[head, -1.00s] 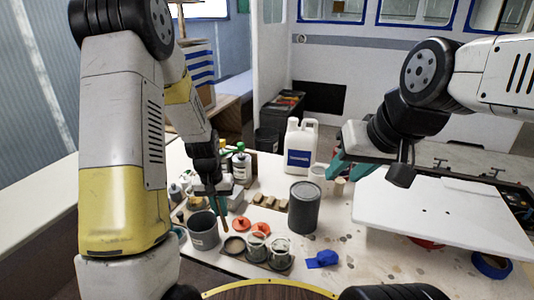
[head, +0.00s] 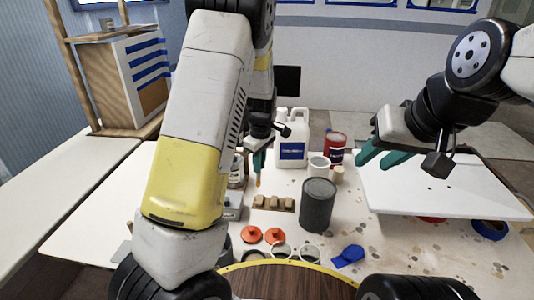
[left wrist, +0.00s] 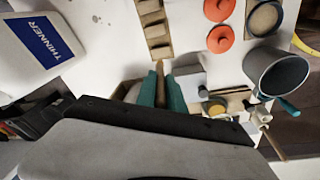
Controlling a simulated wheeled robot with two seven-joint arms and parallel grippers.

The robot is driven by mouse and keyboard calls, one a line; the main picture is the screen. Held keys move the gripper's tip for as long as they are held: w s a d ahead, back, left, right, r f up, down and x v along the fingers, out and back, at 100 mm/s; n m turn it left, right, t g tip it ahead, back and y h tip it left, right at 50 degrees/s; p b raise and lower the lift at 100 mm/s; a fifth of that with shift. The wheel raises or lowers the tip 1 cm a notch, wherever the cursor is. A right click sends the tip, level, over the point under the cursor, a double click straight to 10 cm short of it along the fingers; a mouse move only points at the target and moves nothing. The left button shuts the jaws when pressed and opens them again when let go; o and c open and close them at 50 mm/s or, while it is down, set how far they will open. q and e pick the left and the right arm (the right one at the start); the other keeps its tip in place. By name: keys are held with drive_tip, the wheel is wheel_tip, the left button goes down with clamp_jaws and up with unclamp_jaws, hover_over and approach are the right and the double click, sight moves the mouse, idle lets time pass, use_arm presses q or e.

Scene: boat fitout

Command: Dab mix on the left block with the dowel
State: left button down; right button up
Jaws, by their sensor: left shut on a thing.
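A strip of small tan wooden blocks (head: 273,203) lies on the table, and it also shows in the left wrist view (left wrist: 155,30). My left gripper (head: 258,164) is shut on the wooden dowel (left wrist: 160,68), whose orange-tinted tip (head: 258,182) points down. The tip is just behind the left block (head: 260,201) in the head view and looks apart from it. Whether mix is on the tip is unclear. My right gripper (head: 383,157) is open and empty above the white board.
A dark grey can (head: 318,205) stands right of the blocks. Behind are a white thinner jug (head: 292,140), a white cup (head: 318,167) and a red tin (head: 335,148). Orange lids (head: 263,235) and jars lie in front. A white board (head: 440,187) fills the right.

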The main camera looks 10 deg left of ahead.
use_arm(q)
drive_tip(key=shift+w+d+r+n, duration=0.2)
drive_tip(key=shift+w+n, duration=0.1)
drive_tip(key=shift+n, duration=0.2)
drive_tip(key=shift+f, duration=2.95)
drive_tip(key=shift+f, duration=0.55)
drive_tip(key=shift+r, duration=3.55)
